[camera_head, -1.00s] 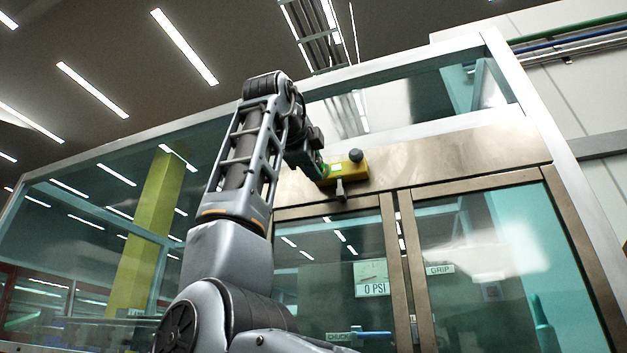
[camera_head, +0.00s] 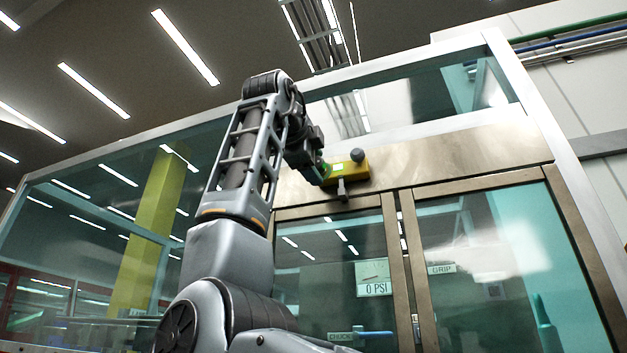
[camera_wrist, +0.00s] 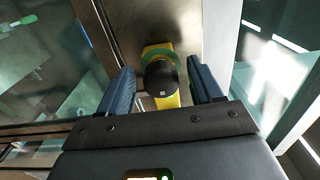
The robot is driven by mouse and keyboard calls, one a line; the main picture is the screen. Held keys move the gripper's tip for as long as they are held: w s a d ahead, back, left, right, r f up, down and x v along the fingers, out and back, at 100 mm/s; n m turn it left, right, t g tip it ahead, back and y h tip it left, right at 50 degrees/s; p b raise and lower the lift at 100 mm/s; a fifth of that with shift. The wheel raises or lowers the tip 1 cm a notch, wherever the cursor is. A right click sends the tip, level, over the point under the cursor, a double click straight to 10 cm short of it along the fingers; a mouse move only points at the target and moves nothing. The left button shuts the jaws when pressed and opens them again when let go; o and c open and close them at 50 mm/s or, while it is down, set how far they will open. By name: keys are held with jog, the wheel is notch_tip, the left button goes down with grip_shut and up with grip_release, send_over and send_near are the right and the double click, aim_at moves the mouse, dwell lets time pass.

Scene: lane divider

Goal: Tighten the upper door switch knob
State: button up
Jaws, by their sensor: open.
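The yellow door switch (camera_head: 351,172) is mounted on the metal beam above the doors. In the wrist view a black round knob (camera_wrist: 160,84) with a green collar (camera_wrist: 158,52) sits on a yellow body (camera_wrist: 168,101). My gripper (camera_wrist: 160,71) is open, with one finger on either side of this knob and a visible gap on both sides. I cannot tell whether both views show the same knob.
Two framed glass doors are beneath, with a "0 PSI" sign (camera_head: 373,278) and a "GRIP" label (camera_head: 440,269). The metal beam (camera_head: 460,150) right of the switch is bare.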

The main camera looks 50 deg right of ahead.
jog(key=b+v, duration=0.1)
jog(key=v, duration=0.6)
jog(key=shift+a+b, duration=0.3)
jog(key=shift+b, duration=0.05)
dwell(0.4)
